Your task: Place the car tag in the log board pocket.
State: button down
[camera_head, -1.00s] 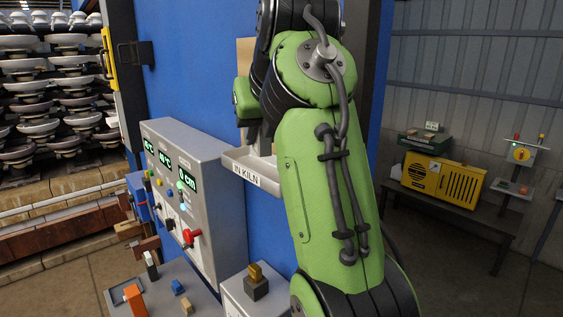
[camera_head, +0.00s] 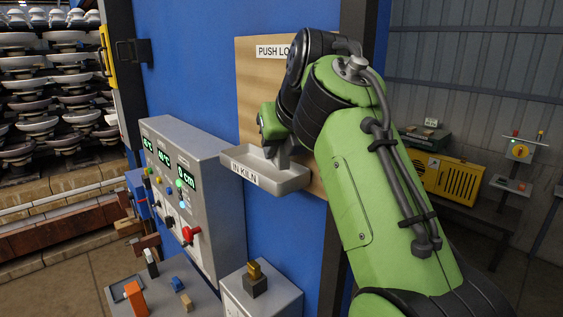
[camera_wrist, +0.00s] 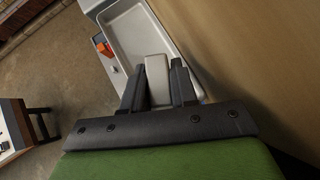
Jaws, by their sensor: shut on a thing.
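The log board (camera_head: 252,88) is a wooden panel on the blue wall, with a sign partly hidden by my arm. Its pocket is a grey tray (camera_head: 293,183) labelled IN KILN; it also shows in the wrist view (camera_wrist: 124,36). My gripper (camera_wrist: 157,68) is shut on a light grey block-like piece, the car tag (camera_wrist: 157,82). In the head view my gripper (camera_head: 280,150) is over the pocket, close to the board. The tag's lower end overlaps the tray in the wrist view; I cannot tell whether it touches the tray floor.
A grey control panel (camera_head: 182,190) with displays and a red knob stands left of the pocket. Below is a bench with an orange block (camera_head: 134,298) and a box with a brass-coloured switch (camera_head: 255,280). A yellow unit (camera_head: 450,182) stands at the right.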

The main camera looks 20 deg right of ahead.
aim_at(281, 164)
notch_tip(281, 164, down, 3)
jog(key=shift+s+f+b, duration=0.1)
jog(key=shift+f+b, duration=0.05)
jog(key=shift+b, duration=0.95)
jog(key=shift+d+f, duration=0.1)
jog(key=shift+f, duration=0.1)
jog(key=c, duration=1.2)
grip_release()
jog(key=shift+o, duration=0.2)
